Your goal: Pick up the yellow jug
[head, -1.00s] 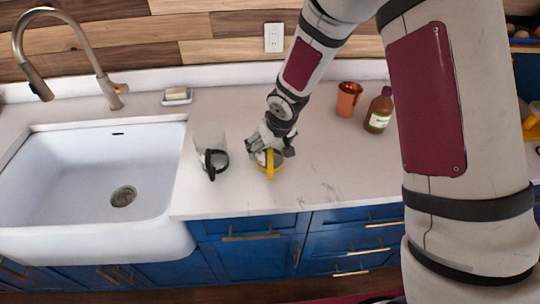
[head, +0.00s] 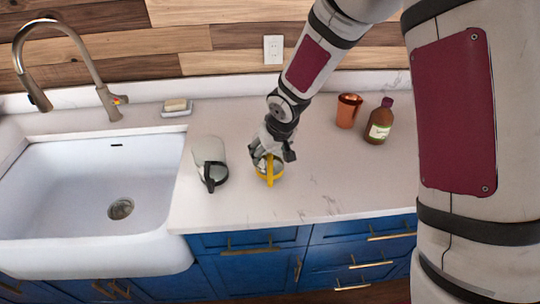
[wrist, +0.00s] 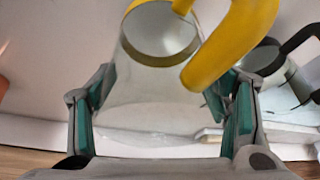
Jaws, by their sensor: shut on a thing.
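The yellow jug (head: 270,174) is on the counter right of the sink, its yellow handle toward the counter's front edge. My gripper (head: 272,148) comes down on it from behind and above, and hides part of its body. In the wrist view the jug's clear body (wrist: 150,95) sits between the green finger pads, with its yellow handle at the top. My gripper is shut on the jug's body. I cannot tell whether the jug's base is clear of the counter.
A clear jug with a black handle (head: 209,163) stands close on the left. A copper cup (head: 348,111) and a brown bottle (head: 379,122) stand at the back right. The white sink (head: 60,185) is at the left. The counter in front right is clear.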

